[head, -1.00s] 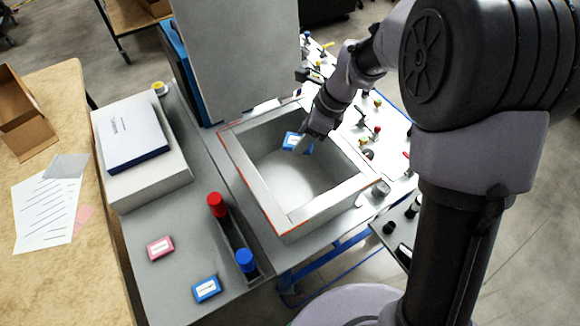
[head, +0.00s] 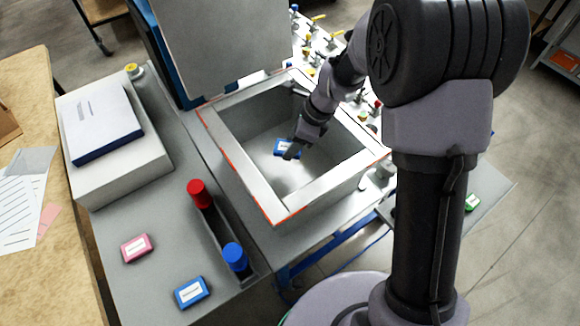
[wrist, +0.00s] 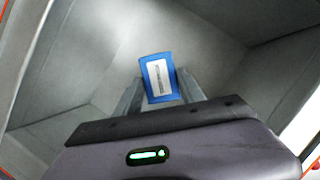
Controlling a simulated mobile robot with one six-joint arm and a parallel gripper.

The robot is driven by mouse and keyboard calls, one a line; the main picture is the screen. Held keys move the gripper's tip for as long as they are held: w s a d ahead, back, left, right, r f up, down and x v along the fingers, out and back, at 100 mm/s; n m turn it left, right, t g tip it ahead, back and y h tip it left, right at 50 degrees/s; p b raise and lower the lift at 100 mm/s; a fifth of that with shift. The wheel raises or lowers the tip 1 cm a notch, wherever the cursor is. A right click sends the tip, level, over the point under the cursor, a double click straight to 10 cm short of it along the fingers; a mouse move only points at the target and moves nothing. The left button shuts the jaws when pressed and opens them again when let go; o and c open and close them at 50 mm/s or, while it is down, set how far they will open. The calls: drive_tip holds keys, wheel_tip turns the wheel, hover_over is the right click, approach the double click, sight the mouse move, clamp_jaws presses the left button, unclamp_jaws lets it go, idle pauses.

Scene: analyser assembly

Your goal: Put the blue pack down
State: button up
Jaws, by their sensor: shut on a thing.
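A blue pack with a white label (head: 282,148) is inside the open square chamber (head: 232,160) in the head view. My gripper (head: 292,152) reaches down into the chamber and is shut on this pack. In the wrist view the blue pack (wrist: 170,92) sits between my fingertips (wrist: 160,95), label facing the camera, with the grey chamber walls around it. I cannot tell whether the pack touches the chamber floor. A second blue pack (head: 191,292) lies on the grey bench at the front left.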

sight(287, 166)
wheel_tip(287, 166, down, 7)
drive_tip(key=b, duration=0.2)
drive_tip(key=shift+b, duration=0.3)
drive_tip(key=shift+f, duration=0.25)
drive_tip(key=o, duration=1.4)
drive_tip(key=shift+r, duration=0.1)
drive_tip(key=shift+c, duration=0.2)
drive_tip(key=shift+r, duration=0.1)
